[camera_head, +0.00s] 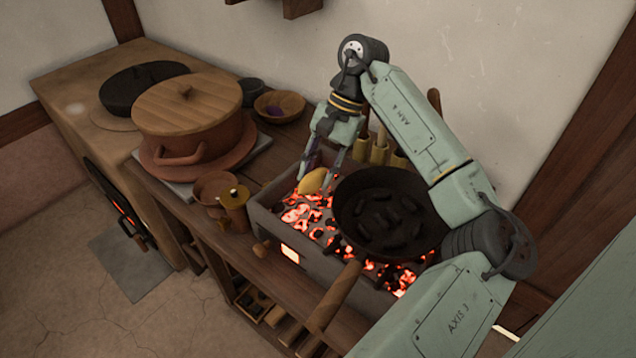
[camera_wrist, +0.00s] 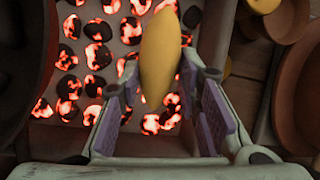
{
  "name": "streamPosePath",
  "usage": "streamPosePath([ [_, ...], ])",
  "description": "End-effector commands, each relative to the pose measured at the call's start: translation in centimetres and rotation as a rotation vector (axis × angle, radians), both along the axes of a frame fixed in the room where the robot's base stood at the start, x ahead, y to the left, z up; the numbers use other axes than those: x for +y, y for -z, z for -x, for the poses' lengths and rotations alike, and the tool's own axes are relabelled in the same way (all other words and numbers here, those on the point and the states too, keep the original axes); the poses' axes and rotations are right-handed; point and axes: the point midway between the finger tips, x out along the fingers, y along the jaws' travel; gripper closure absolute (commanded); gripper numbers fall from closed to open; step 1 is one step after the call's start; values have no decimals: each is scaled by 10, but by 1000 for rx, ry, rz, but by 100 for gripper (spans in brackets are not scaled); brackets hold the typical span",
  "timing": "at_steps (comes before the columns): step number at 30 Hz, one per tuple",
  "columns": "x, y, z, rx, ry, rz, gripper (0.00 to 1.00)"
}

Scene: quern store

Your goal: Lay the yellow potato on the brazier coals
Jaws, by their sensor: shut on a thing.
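The yellow potato (camera_head: 312,181) is at the tips of my gripper (camera_head: 325,172), over the left end of the brazier. In the wrist view the potato (camera_wrist: 160,55) stands lengthwise between the two fingers of my gripper (camera_wrist: 166,85), with glowing coals beneath and around it. My gripper is shut on it. The gap between potato and coals is hard to judge. The grey brazier (camera_head: 322,266) holds red and black coals (camera_head: 300,214), bare at its left end.
A black pan (camera_head: 348,205) with dark pieces covers the brazier's right part, its wooden handle (camera_head: 335,297) jutting forward. A brass pot (camera_head: 234,206), a small bowl (camera_head: 214,187) and a large lidded clay pot (camera_head: 188,128) stand left. Wooden cups (camera_head: 379,152) stand behind.

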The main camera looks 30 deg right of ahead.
Motion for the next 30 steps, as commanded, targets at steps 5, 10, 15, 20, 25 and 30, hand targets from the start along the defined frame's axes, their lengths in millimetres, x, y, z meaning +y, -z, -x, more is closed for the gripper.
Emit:
streamPosePath([
  [5,0,20,1,1,1,-3,98],
  [10,0,37,0,0,-1,0,98],
  [15,0,37,0,0,-1,0,98],
  [20,0,41,0,0,0,0,98],
  [25,0,44,0,1,0,1,98],
  [30,0,49,0,2,-1,-1,98],
])
